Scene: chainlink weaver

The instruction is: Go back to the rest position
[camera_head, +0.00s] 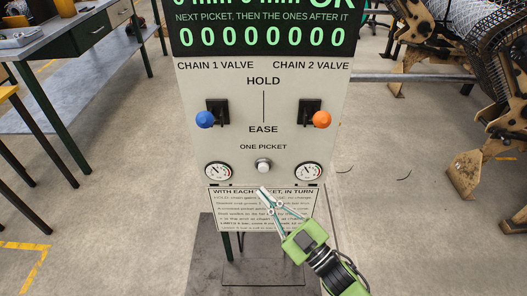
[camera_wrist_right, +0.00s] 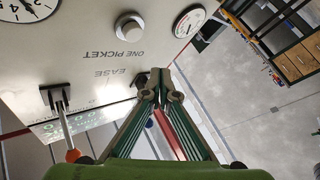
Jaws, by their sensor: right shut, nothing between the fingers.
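My right gripper (camera_head: 264,191) reaches in from the lower right in the head view. It is shut and empty, with its fingertips just below the white ONE PICKET button (camera_head: 263,165), over the top of the instruction sheet (camera_head: 262,212). The fingers also meet at their tips in the right wrist view (camera_wrist_right: 158,82), where the button (camera_wrist_right: 130,27) shows apart from them, up and to the left. The blue-knobbed lever (camera_head: 205,119) and the orange-knobbed lever (camera_head: 321,119) sit level with each other, between HOLD and EASE. My left gripper is not in view.
The panel carries two round gauges (camera_head: 218,171) (camera_head: 308,171) and a green digit display (camera_head: 262,38) on top. A workbench (camera_head: 75,36) stands at the left. A machine with wire mesh (camera_head: 490,50) stands at the right. Open floor lies on both sides.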

